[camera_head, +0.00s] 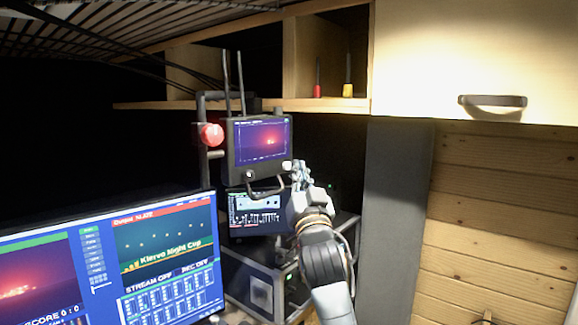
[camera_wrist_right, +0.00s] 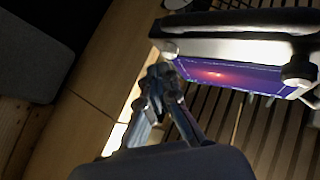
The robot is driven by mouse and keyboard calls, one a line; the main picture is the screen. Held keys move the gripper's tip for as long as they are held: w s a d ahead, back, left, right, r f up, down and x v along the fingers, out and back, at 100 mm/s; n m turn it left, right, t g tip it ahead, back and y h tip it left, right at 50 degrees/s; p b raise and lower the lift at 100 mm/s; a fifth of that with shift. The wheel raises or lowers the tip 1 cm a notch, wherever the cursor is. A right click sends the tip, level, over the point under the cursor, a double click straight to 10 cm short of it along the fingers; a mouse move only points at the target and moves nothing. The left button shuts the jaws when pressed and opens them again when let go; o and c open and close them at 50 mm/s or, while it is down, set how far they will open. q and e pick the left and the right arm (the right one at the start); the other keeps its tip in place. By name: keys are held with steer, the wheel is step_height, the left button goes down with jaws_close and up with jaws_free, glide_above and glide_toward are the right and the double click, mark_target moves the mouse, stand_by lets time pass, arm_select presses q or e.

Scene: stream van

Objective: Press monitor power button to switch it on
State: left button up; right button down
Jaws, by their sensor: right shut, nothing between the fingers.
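The small monitor (camera_head: 259,143) hangs on a dark stand, with its screen lit in purple and red. White knob-like parts sit along its bottom edge. My right gripper (camera_head: 299,170) is shut and empty, close to the monitor's lower right corner. In the right wrist view the gripper (camera_wrist_right: 158,75) is near one corner of the monitor (camera_wrist_right: 235,72), whose purple screen is lit. I cannot tell whether the fingertips touch the monitor. No power button can be made out clearly. My left gripper is not in view.
A large lit display (camera_head: 165,250) stands at the lower left. A second small screen (camera_head: 256,212) and a dark equipment case (camera_head: 250,284) are below the monitor. A red knob (camera_head: 211,134) is left of it. A wooden cabinet (camera_head: 470,60) is at the upper right.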

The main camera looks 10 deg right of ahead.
steer(key=s+d, duration=0.1)
steer(key=s+d+p, duration=0.1)
steer(key=s, duration=0.1)
steer(key=s+d, duration=0.1)
steer(key=shift+s, duration=0.3)
